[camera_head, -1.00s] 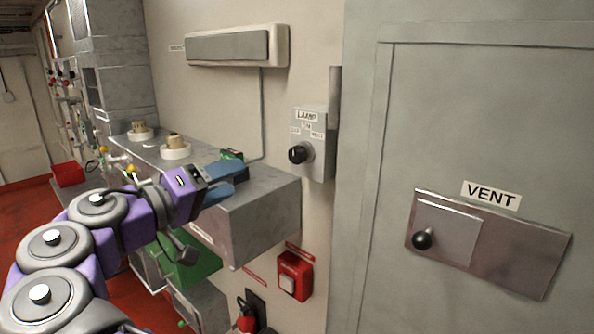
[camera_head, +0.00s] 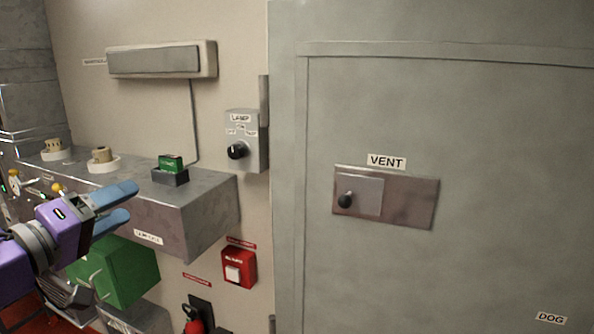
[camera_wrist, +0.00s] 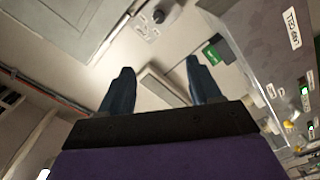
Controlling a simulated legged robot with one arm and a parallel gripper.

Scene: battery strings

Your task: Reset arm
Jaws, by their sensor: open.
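My gripper (camera_head: 128,207) is at the left of the head view, with two blue fingers spread apart and nothing between them. It is in front of the grey metal shelf box (camera_head: 205,205). My purple arm runs out of the left edge. In the wrist view the gripper (camera_wrist: 157,85) shows its two fingers apart, with the wall and ceiling area beyond.
The shelf box carries a green item in a dark holder (camera_head: 170,172) and tape rolls (camera_head: 102,160). A lamp switch (camera_head: 240,148), a red wall box (camera_head: 238,267) and a green box (camera_head: 125,272) are near. A grey door with a VENT plate (camera_head: 400,205) fills the right.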

